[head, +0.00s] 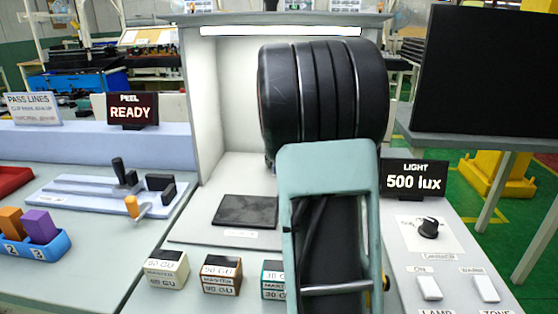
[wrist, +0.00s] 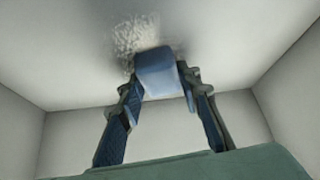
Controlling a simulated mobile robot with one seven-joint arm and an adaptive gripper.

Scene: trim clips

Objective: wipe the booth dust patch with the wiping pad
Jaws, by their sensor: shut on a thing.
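The wiping pad (wrist: 155,72) is a blue block in the wrist view. My gripper (wrist: 161,91) is shut on it, with one finger on each side. The dust patch (wrist: 140,37) is a pale, speckled area on a light grey inner face of the booth, just beyond the pad. The pad overlaps its lower edge in the picture; I cannot tell whether they touch. A darker shade lies to the right of the patch. In the head view my arm covers part of the booth (head: 207,100), and the gripper, pad and patch are hidden.
A dark plate (head: 246,211) lies on the booth floor. Several labelled blocks (head: 166,269) stand in front. A READY sign (head: 132,111) and a sliding fixture (head: 110,193) are at left. At right are a 500 lux display (head: 414,178), a knob (head: 429,228) and switches (head: 429,288).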

